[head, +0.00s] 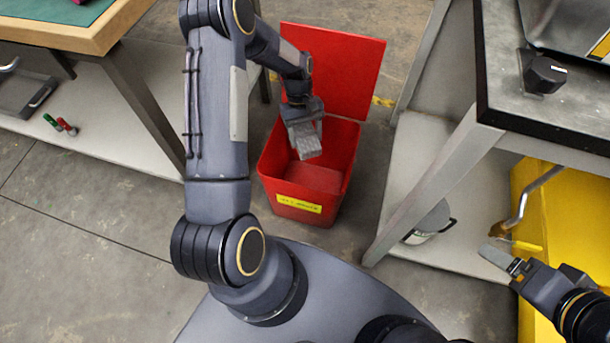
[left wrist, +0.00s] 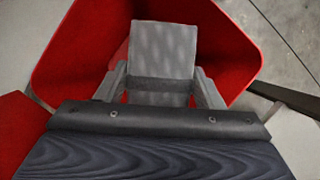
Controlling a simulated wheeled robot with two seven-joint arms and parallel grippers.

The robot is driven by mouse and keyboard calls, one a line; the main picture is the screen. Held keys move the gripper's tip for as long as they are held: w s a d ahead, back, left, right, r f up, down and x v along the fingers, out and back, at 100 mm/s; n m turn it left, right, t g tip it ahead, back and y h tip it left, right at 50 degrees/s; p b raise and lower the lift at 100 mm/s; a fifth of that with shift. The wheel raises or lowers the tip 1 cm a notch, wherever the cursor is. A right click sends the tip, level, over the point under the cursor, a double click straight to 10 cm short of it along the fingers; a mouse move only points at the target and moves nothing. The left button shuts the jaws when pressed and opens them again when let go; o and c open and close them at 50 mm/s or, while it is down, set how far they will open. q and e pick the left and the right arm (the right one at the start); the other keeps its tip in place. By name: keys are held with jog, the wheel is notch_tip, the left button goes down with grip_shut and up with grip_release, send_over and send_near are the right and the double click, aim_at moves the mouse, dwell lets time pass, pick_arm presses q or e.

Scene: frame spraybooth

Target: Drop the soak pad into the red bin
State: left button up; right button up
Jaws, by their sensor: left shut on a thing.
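The red bin (head: 275,165) stands on the floor in the middle of the head view, with its red lid (head: 340,70) open at the back and a yellow label on its front. My left gripper (head: 303,128) is over the bin's opening, pointing down. It is shut on the grey soak pad (head: 309,147), which hangs over the opening. In the left wrist view the pad (left wrist: 163,55) sits between the two fingers, with the bin's red walls (left wrist: 85,50) around it. My right gripper (head: 505,258) is at the lower right, away from the bin; its jaw opening is unclear.
A wooden-edged bench (head: 95,40) with a lower shelf stands at the left. A grey metal table (head: 500,100) with a black knob stands at the right, a metal pot (head: 432,222) on its lower shelf. A yellow cabinet (head: 570,215) is near my right arm.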

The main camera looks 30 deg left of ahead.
pick_arm(q)
notch_tip(320, 180, down, 4)
jog(key=shift+f+b, duration=0.1)
jog(key=shift+b, duration=1.15)
pick_arm(e)
notch_tip(320, 180, down, 3)
jog(key=shift+f, duration=0.1)
pick_arm(q)
jog(key=o, duration=1)
jog(key=p+v, duration=0.2)
jog(key=v, duration=0.5)
jog(key=shift+p, duration=0.35)
jog(key=shift+w+a+r, duration=0.1)
jog(key=shift+r, duration=0.3)
pick_arm(e)
jog(key=shift+r, duration=1.4)
